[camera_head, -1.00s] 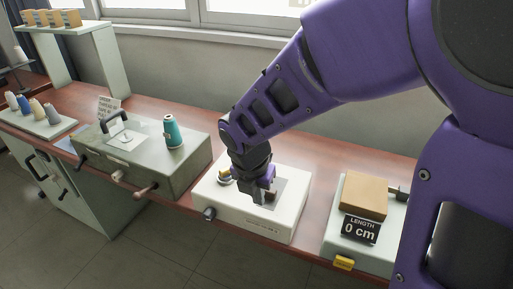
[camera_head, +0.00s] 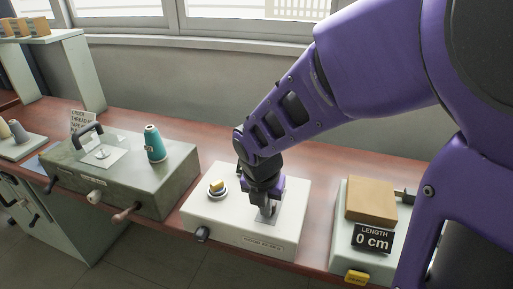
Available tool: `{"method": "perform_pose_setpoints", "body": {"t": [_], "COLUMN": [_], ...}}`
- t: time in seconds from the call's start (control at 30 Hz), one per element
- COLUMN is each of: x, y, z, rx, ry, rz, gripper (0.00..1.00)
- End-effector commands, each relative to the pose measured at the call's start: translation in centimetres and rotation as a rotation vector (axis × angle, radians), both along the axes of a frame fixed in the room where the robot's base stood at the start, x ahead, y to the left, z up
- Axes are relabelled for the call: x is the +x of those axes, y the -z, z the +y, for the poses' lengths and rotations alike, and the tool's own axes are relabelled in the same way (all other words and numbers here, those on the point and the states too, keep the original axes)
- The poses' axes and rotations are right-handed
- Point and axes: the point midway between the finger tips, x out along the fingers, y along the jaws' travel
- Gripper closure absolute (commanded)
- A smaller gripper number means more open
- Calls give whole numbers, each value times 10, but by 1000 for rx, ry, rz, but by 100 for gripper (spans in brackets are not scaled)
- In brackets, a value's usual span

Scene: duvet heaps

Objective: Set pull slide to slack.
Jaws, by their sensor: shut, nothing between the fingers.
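A white box (camera_head: 205,208) stands at the middle of the bench, with a grey plate (camera_head: 291,203) let into its top and small lettering on its front that is too small to read. My gripper (camera_head: 266,210) points down over this plate, shut and empty. It covers much of the plate. I cannot tell which part is the pull slide, or its setting. A yellow-topped round knob (camera_head: 217,187) sits on the box left of my gripper. A dark knob (camera_head: 202,233) is on the box front.
Left stands a grey-green machine (camera_head: 170,180) with a black handle, a teal thread cone (camera_head: 154,144) and front levers. Right is a pale unit with a brown block (camera_head: 371,198), a "LENGTH 0 cm" sign (camera_head: 372,239) and a yellow tag (camera_head: 357,277). My arm hides part of the back right.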

Motion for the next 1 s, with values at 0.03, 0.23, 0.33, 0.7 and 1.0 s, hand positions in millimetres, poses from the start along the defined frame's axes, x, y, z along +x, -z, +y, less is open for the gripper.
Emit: {"method": "perform_pose_setpoints", "body": {"t": [0.03, 0.23, 0.33, 0.7, 1.0], "x": [0, 0, 4, 48, 53], "y": [0, 0, -2, -3, 0], "z": [0, 0, -2, -18, -19], "rx": [0, 0, 0, 0, 1], "ry": [0, 0, 2, 3, 1], "rz": [0, 0, 1, 1, -1], "gripper": [100, 100, 100, 100, 100]}}
